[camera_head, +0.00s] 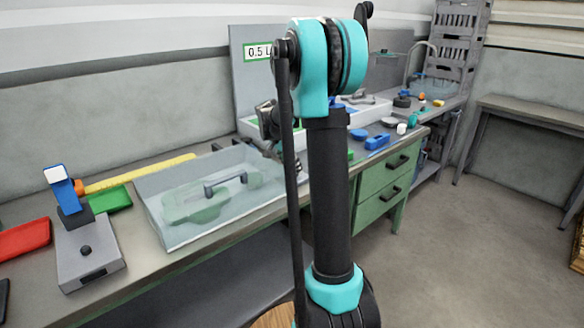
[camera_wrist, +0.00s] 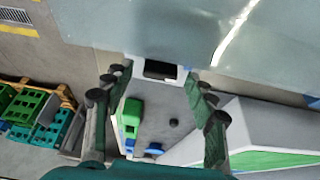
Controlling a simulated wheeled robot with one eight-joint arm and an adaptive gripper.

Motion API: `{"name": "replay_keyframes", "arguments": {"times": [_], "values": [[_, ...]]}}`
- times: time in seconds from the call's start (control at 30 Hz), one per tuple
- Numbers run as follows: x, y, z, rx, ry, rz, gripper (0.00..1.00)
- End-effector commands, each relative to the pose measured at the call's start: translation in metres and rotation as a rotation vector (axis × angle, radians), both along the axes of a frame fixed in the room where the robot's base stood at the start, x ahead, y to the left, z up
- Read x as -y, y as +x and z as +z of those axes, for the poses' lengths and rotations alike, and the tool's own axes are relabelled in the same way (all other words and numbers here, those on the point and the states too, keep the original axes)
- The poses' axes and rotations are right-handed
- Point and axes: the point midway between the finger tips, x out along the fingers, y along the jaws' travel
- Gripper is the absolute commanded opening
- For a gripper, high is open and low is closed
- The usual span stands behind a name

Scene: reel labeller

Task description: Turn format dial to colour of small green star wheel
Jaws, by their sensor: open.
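My gripper (camera_wrist: 156,78) is open, its two dark green fingers apart with nothing held between them. In the head view my arm stands in the middle and hides much of the bench behind it; a dark part of my gripper (camera_head: 268,122) shows at its left. A tray with a clear cover and black handle (camera_head: 225,182) holds pale green shapes (camera_head: 198,205), perhaps star wheels; their size and outline are blurred. I cannot identify the format dial for sure. A small dark round knob (camera_wrist: 174,122) shows between the fingers in the wrist view, apart from them.
A grey device with a blue upright head (camera_head: 62,190) stands at left, beside red (camera_head: 24,240) and green (camera_head: 110,200) trays. A panel (camera_head: 243,85) reads "0.5 L". Blue parts (camera_head: 376,141) lie right of my arm. Green crates (camera_wrist: 30,105) show in the wrist view.

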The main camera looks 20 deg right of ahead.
Motion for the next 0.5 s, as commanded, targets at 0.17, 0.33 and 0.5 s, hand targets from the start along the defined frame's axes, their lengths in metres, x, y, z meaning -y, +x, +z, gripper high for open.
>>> {"name": "replay_keyframes", "arguments": {"times": [0.17,0.33,0.5], "values": [[0.0014,0.0009,-0.0041,0.000,0.000,0.001,0.56],[0.0014,0.0008,-0.0040,0.000,0.000,0.001,0.56],[0.0014,0.0007,-0.0038,0.000,0.000,0.001,0.36]]}}
